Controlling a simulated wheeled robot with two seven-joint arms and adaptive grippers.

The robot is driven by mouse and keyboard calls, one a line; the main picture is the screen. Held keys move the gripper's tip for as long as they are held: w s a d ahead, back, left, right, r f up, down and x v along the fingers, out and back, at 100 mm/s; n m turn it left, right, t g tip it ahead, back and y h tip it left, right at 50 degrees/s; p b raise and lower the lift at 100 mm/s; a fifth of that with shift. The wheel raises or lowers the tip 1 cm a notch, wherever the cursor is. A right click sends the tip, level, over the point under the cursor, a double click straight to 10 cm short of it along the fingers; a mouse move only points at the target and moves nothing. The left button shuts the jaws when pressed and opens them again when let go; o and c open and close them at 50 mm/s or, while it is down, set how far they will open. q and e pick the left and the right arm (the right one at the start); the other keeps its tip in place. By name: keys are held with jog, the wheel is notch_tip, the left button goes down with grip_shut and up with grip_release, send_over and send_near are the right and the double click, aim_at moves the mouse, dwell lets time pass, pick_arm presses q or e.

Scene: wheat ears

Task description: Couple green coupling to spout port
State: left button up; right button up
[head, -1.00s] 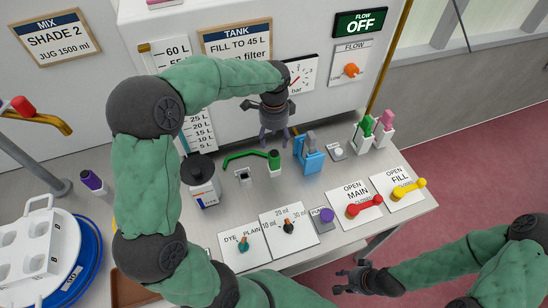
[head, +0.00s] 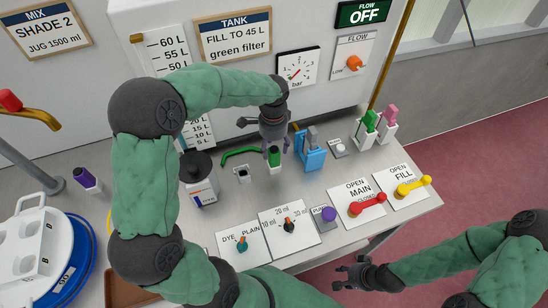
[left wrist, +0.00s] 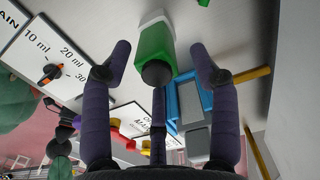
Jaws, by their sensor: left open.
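The green coupling (head: 274,157) stands upright on the bench, with a green hose (head: 240,152) curving away to its left. It also shows in the left wrist view (left wrist: 155,52), where its dark end faces the camera. My left gripper (head: 275,143) is open, just above the coupling, with its fingers spread to either side in the left wrist view (left wrist: 160,60). I see no grip on it. A small grey block with a dark opening (head: 242,175) sits left of the coupling; I cannot tell whether it is the spout port. My right gripper (head: 350,273) is empty, fingers apart, off the bench's front edge.
A blue stand (head: 311,157) is close to the right of the coupling. Green (head: 367,124) and pink (head: 389,121) items in white holders are further right. A black-lidded jar (head: 199,180) stands left. Dial cards and red (head: 367,204) and yellow (head: 413,186) levers line the front.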

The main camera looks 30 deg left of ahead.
aim_at(274, 159)
pick_arm(q)
notch_tip(274, 159, down, 5)
jog(key=shift+s+d+r+b, duration=0.1)
jog(key=shift+d+r+b, duration=0.05)
jog(key=shift+b, duration=0.35)
jog(key=shift+c, duration=0.3)
grip_shut()
jog(key=shift+r, duration=0.15)
